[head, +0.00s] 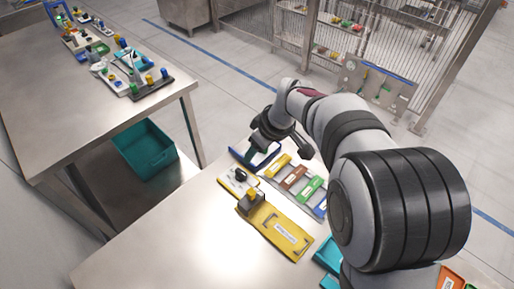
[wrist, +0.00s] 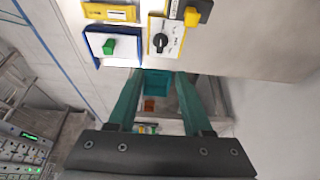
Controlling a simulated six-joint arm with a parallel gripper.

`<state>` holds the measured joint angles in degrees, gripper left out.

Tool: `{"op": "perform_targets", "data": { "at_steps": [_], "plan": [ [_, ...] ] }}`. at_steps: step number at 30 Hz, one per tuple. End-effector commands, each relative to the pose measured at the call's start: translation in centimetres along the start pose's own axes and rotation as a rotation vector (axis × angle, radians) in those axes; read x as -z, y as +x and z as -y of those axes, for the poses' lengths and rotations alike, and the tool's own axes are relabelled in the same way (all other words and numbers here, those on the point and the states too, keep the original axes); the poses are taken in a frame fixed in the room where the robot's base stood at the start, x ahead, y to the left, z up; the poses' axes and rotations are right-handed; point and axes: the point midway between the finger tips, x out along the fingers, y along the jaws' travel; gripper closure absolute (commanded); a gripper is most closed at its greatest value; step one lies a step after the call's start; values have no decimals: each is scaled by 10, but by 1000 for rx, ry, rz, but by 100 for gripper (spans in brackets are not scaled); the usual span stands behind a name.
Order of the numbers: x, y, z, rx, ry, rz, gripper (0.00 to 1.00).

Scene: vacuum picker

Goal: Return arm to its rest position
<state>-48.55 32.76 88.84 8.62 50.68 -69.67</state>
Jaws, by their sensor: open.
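My arm reaches from the right over the near metal table (head: 170,260) in the head view. My gripper (wrist: 158,76) shows in the wrist view with its two teal fingers spread apart and nothing between them. In the head view my wrist hangs over the back part of the near table, close to a blue-edged fixture (head: 236,153), and the fingers cannot be made out clearly. The blue-edged fixture with a green button (wrist: 110,47) also shows in the wrist view, beyond the fingertips.
A white panel with a black knob (head: 229,182) and a yellow plate (head: 278,232) lie on the near table. A tray of coloured blocks (head: 316,187) lies beside them. A teal bin (head: 150,155) is under the second table (head: 60,125). A mesh fence (head: 420,80) stands behind.

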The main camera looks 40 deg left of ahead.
Motion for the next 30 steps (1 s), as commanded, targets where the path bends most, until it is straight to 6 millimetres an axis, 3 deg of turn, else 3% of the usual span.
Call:
{"op": "perform_targets", "data": {
  "at_steps": [4, 15, 18, 20, 23, 24, 26, 27, 30],
  "plan": [
    [0, -10, 0, 0, 0, 0, 50],
    [0, -10, 0, 1, 0, 0, 50],
    [-11, -21, -4, -5, 51, 7, 50],
    [-35, -45, -10, -18, 170, 20, 50],
    [-108, -106, -11, -53, 533, 58, 50],
    [-144, -131, -2, -72, 711, 76, 50],
    [-195, -162, 20, -102, 986, 99, 50],
    [-226, -177, 41, -122, 1169, 113, 50],
    [-285, -196, 97, -171, 1584, 139, 50]
  ]
}}
